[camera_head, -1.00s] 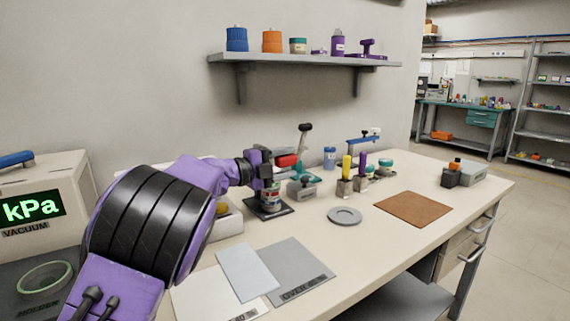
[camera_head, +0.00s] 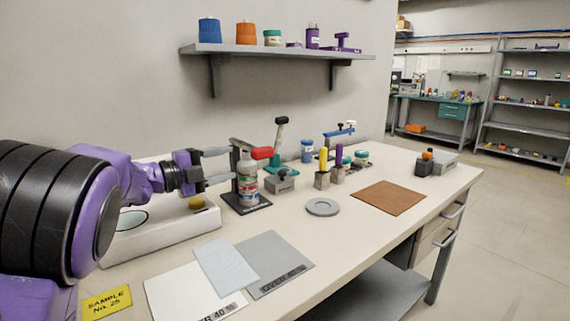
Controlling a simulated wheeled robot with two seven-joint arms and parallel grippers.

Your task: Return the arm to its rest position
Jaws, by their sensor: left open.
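My left arm comes in from the left, purple with a ribbed black sleeve. Its left gripper (camera_head: 218,166) is open and empty, with two grey fingers pointing right. The fingers are at the left of a small press with a red handle (camera_head: 262,153) on a black base (camera_head: 246,204). A white and red labelled bottle (camera_head: 248,180) stands on that base. I cannot tell whether the fingertips touch the press post. My right gripper does not show.
A white tray (camera_head: 165,232) lies under the arm. Grey and white sheets (camera_head: 278,262) lie in front. A grey disc (camera_head: 322,207), a brown mat (camera_head: 389,198), and a device with yellow and purple handles (camera_head: 323,176) stand to the right. A shelf (camera_head: 280,50) hangs above.

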